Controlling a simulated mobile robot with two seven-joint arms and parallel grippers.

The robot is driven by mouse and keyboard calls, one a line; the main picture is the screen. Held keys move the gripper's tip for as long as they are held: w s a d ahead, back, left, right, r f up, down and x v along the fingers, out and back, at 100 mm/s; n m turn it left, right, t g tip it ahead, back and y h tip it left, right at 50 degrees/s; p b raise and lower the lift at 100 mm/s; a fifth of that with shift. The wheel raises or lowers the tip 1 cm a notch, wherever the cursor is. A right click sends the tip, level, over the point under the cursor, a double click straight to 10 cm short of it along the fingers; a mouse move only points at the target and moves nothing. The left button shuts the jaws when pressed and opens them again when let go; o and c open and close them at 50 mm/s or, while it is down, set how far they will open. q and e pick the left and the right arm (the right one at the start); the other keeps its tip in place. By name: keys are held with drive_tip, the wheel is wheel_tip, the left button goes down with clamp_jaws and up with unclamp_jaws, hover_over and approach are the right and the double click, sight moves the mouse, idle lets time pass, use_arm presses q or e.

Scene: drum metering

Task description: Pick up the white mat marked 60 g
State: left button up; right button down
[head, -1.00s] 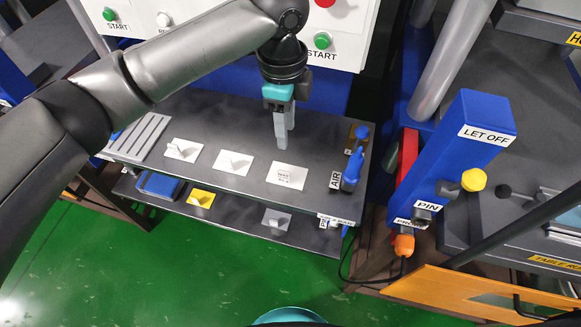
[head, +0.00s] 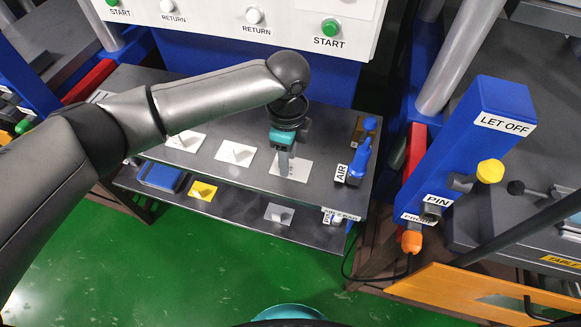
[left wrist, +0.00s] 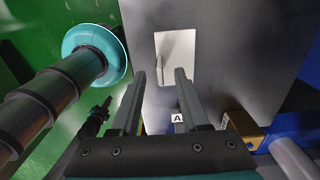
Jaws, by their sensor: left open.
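Three white mats lie in a row on the grey upper shelf: a left one (head: 186,141), a middle one (head: 236,153) and a right one (head: 301,168). I cannot read a 60 g mark on any of them. My left gripper (head: 284,174) points down over the right mat and hides part of it. It is open and empty; whether its tips touch the mat is unclear. In the left wrist view its two fingers (left wrist: 159,74) are apart, with one white mat (left wrist: 176,60) just beyond the tips. My right gripper is not in view.
The blue AIR handle (head: 358,160) stands right of the right mat. A white button panel (head: 290,22) rises behind. The blue LET OFF post (head: 480,150) stands at right.

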use_arm(q)
wheel_tip(320, 180, down, 2)
drive_tip(key=shift+f, duration=0.15)
clamp_jaws()
idle(0.3)
